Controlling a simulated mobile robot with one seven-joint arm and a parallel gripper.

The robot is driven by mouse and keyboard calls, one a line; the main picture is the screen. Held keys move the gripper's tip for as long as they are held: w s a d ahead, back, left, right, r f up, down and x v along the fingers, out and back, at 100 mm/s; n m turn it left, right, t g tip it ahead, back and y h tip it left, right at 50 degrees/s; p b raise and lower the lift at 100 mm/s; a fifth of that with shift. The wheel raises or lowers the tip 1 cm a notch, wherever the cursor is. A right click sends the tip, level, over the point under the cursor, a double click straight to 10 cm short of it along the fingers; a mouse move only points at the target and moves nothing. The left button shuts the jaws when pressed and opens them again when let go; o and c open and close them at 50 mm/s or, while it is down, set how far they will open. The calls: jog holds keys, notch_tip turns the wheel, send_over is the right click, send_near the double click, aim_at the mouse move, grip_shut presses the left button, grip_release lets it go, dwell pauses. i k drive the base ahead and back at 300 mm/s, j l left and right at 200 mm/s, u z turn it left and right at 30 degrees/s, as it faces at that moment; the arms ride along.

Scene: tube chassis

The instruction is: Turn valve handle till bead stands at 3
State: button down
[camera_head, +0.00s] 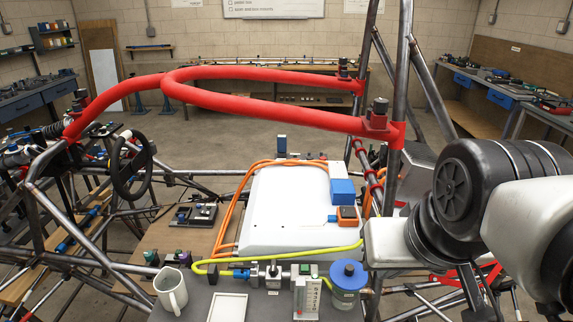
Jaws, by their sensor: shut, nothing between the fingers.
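A flow gauge (308,298) with a white face and a column of printed digits stands at the bottom centre. Its bead is too small to make out. A metal valve fitting (273,274) with a small handle sits to its left, in line with a blue connector (241,274). A yellow hose (290,254) loops above them. A clear jar with a blue lid (348,273) stands right of the gauge. My arm comes in from the right, its pale end part near the jar's upper right. My gripper's fingers do not show.
A white tank or cover (285,205) lies behind the gauge, with orange cables at its left. A white mug (171,290) and a white tray (227,306) are left of the gauge. A red tube frame (265,105) and grey tubes surround the work area.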

aim_at(273, 270)
jog(key=u, duration=0.7)
jog(key=i+j+z, duration=0.2)
jog(key=u, duration=0.1)
jog(key=i+l, duration=0.05)
